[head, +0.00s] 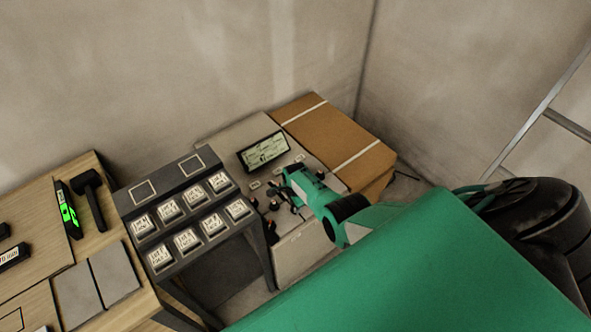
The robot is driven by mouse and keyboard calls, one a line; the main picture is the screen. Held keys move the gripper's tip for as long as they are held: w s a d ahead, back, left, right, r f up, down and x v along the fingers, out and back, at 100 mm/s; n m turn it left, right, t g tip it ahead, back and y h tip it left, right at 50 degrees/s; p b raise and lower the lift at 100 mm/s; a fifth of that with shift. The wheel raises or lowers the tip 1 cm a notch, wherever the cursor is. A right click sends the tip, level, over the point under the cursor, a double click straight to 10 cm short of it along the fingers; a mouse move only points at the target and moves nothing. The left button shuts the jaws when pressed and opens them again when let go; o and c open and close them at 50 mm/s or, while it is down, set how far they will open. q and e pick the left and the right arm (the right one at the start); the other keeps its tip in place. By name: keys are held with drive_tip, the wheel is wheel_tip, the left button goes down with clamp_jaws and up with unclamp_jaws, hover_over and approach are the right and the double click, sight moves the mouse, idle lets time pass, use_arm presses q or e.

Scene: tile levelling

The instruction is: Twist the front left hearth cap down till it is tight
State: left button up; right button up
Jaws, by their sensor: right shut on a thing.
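The pale grey hearth unit (222,134) stands in the middle of the head view, with several small dark, red-marked caps on its top. One cap (254,202) shows at the left edge and another (273,233) near the front; one more (300,157) is farther back. My right gripper (287,195) reaches in from the right, low over the hearth's top among these caps. Its dark fingers are shut on a small cap, which they mostly hide. I cannot tell how tight the cap sits. My left gripper is out of view.
A display (263,152) stands at the hearth's back. A brown box (318,126) is behind it to the right. A dark rack (150,187) with labelled blocks is at the left, beside a wooden table (40,205) with a black mallet (91,196). My green arm covers the lower right.

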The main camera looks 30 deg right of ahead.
drive_tip(key=shift+w, duration=0.1)
idle(0.5)
drive_tip(key=o, duration=1)
drive_tip(key=shift+r+p, duration=0.4)
drive_tip(key=shift+r, duration=0.25)
wheel_tip(320, 180, up, 5)
drive_tip(key=shift+p, duration=1.1)
drive_tip(key=shift+r, duration=3.8)
drive_tip(key=shift+f, duration=0.1)
